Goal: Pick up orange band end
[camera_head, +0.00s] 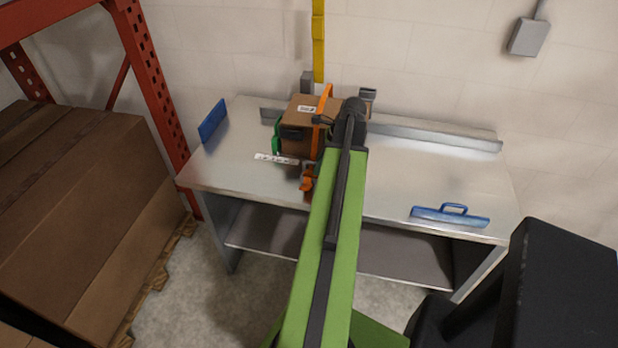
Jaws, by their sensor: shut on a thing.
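A brown cardboard box (298,110) with a white label sits on the metal bench (400,178). An orange band (325,98) runs over the box top and down its front beside my gripper. My gripper (324,121) is at the box's right side, shut on the orange band end. The black wrist and green arm hide much of the jaws and the box's right side. An orange clamp-like piece (307,182) is at the bench's front edge.
A green piece (277,135) is at the box's left. A white marked strip (276,159) lies in front. A blue-handled tool (450,215) is at the front right, a blue panel (212,120) at the left. The right bench top is mostly clear.

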